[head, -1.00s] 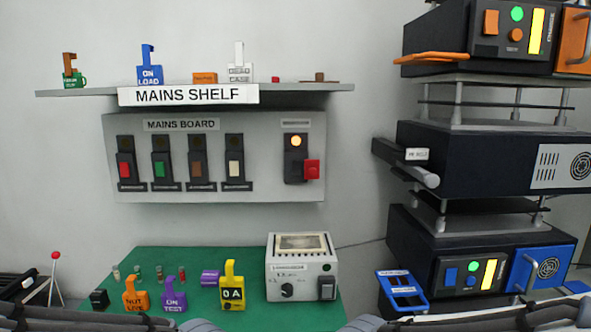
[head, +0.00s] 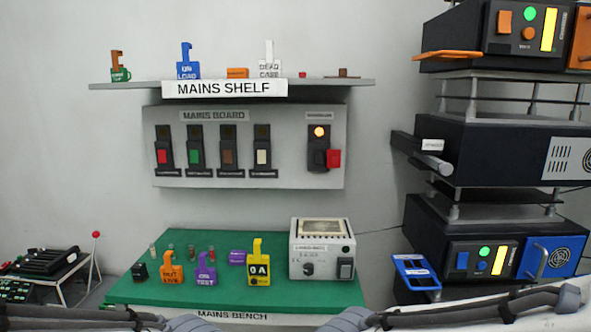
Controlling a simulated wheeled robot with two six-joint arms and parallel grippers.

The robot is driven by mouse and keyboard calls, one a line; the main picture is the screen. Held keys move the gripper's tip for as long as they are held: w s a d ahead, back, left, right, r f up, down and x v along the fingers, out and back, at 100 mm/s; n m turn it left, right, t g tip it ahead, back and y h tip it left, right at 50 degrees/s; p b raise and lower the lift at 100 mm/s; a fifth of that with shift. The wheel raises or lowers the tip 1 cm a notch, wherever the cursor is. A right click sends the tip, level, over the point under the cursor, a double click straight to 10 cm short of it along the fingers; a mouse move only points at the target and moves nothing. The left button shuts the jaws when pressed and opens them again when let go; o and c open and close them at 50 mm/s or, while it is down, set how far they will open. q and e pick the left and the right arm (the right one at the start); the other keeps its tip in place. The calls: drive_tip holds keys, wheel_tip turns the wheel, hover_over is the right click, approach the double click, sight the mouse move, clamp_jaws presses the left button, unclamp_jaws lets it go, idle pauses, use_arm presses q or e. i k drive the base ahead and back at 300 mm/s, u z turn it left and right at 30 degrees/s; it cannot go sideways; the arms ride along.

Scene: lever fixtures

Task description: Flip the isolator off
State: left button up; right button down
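The isolator (head: 318,153) is the right-hand switch on the grey mains board (head: 226,180), apart from the row of switches. It is a dark unit with a lit amber lamp (head: 319,132) at its top and a red handle (head: 334,158) sticking out at its right side. Its label above is too small to read for certain. Parts of my two arms cross the bottom edge of the head view, below the board and in front of the bench. Neither gripper shows in this view.
The mains shelf (head: 130,86) with tags and small items juts out above the board. The green mains bench (head: 200,291) below holds tags, small parts and a grey tester (head: 322,266). Stacked dark equipment (head: 490,150) stands at the right. The space before the board looks clear.

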sight(319, 154)
drive_tip(key=u, duration=0.5)
drive_tip(key=k, duration=1.1)
drive_tip(key=u, duration=0.65)
drive_tip(key=i, duration=1.5)
drive_tip(key=z, duration=0.75)
drive_tip(key=i, duration=0.85)
drive_tip(key=z, duration=0.65)
